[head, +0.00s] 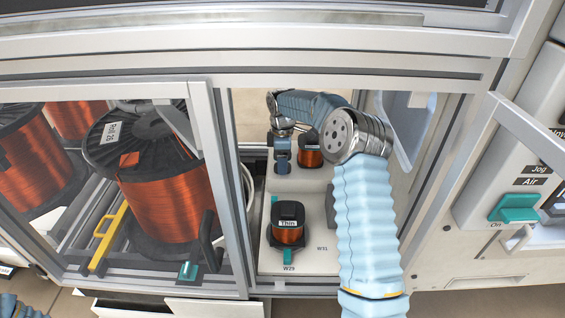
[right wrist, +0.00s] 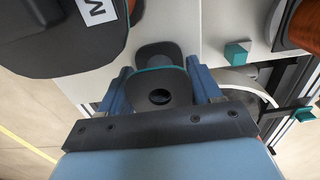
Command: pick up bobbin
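My right arm reaches through the opening, and its gripper (head: 284,130) is over the back of the light shelf. In the right wrist view its two blue fingers (right wrist: 160,88) are apart, on either side of a dark bobbin (right wrist: 160,92) with a round hole and a teal edge. I cannot tell whether they touch it. In the head view this dark piece (head: 282,160) is partly covered by the gripper. A copper bobbin (head: 310,150) stands right beside it. A copper bobbin labelled Thin (head: 288,224) stands on the front shelf.
Large copper spools (head: 170,200) stand behind the left frame. Metal posts (head: 222,180) bound the opening on the left. A dark spool (right wrist: 60,45) with a white label is close to my gripper in the wrist view. Teal blocks (right wrist: 237,53) stand on the shelf.

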